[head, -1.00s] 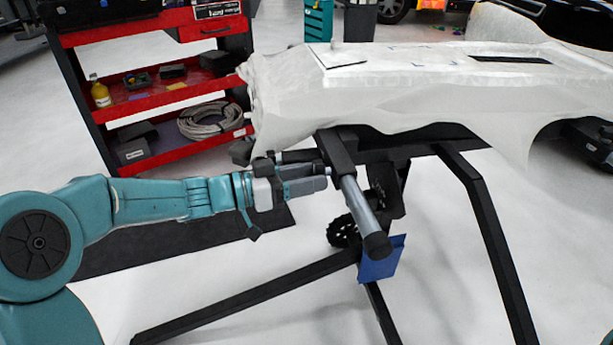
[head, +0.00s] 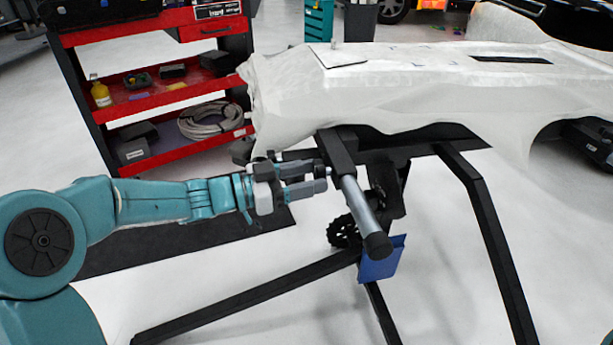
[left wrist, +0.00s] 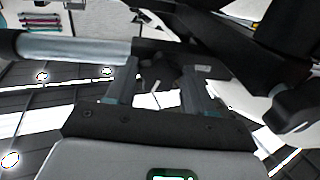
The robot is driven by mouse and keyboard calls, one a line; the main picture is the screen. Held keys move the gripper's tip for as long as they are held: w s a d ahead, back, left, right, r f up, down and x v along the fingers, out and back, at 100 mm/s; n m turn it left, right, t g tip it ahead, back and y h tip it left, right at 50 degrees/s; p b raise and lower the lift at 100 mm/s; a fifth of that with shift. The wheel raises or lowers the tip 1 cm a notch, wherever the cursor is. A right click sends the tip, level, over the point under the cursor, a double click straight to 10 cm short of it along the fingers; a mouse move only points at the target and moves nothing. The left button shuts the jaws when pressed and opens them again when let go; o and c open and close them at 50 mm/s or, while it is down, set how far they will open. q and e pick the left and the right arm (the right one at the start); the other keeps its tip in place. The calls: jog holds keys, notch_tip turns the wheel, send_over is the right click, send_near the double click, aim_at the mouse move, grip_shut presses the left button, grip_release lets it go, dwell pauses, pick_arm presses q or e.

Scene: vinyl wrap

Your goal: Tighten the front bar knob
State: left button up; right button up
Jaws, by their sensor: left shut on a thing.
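The front bar is a grey metal tube (head: 357,204) with a black end cap, set in the black stand frame. It also shows in the left wrist view (left wrist: 75,48), at the upper left. My left gripper (head: 322,178) is at the stand's near left side, beside the bar's upper end. In the left wrist view its two fingers are on either side of a small dark knob (left wrist: 160,68), shut on it. My right gripper is in neither view.
A white-wrapped panel (head: 420,95) lies on top of the stand. The stand's black legs (head: 490,240) spread across the floor. A blue plate (head: 381,262) hangs below the bar. A red shelf cart (head: 165,95) stands behind my left arm.

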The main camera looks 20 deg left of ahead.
pick_arm(q)
jog(key=o, duration=1)
jog(key=p+v, duration=0.3)
jog(key=v, duration=1.3)
jog(key=shift+a, duration=0.2)
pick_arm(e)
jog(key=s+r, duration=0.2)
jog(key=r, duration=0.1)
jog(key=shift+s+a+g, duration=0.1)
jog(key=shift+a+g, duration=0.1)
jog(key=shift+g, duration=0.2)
